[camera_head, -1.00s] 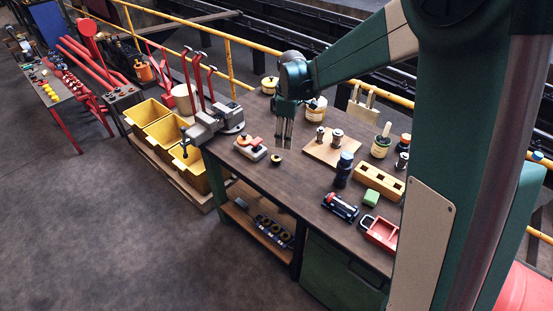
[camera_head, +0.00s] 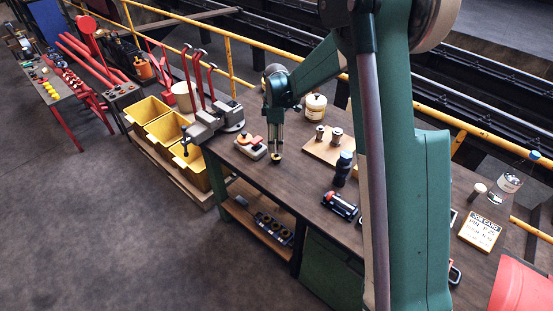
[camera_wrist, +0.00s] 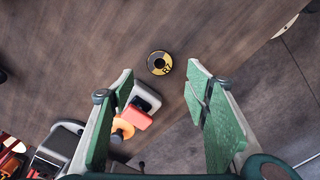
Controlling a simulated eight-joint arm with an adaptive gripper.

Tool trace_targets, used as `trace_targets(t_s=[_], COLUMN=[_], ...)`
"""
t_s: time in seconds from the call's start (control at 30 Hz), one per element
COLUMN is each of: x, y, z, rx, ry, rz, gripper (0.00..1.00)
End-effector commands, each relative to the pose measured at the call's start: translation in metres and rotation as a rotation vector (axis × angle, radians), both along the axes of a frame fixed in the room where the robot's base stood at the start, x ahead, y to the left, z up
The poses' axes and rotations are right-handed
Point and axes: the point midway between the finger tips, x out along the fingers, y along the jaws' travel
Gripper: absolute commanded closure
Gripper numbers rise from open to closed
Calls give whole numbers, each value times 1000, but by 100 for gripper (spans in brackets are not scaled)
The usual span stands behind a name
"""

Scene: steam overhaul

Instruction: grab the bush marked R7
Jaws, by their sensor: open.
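The bush marked R7 (camera_wrist: 159,63) is a small ring, dark with a yellow section bearing the marking, lying flat on the brown bench top. In the wrist view it sits beyond and between the fingertips, slightly left of their middle. In the head view the bush (camera_head: 276,158) shows just below the fingertips. My gripper (camera_head: 276,148) points down close above it, with nothing between its fingers. In the wrist view my gripper (camera_wrist: 160,80) has its two green fingers spread wide apart.
An orange-and-grey tool (camera_head: 250,146) sits just left of the bush, and a vice (camera_head: 215,122) stands at the bench edge. Bench around the bush's front is clear.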

Motion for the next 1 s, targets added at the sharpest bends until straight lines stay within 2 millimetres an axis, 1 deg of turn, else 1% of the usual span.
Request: trace_targets(t_s=[0.17, 0.5, 0.87, 1.0], x=[0, 0, 0, 0], y=[0, 0, 0, 0], z=[-3, -25, -27, -33], rx=[0, 0, 0, 0], ry=[0, 0, 0, 0], rz=[0, -1, -1, -1], gripper=[53, 53, 53, 53])
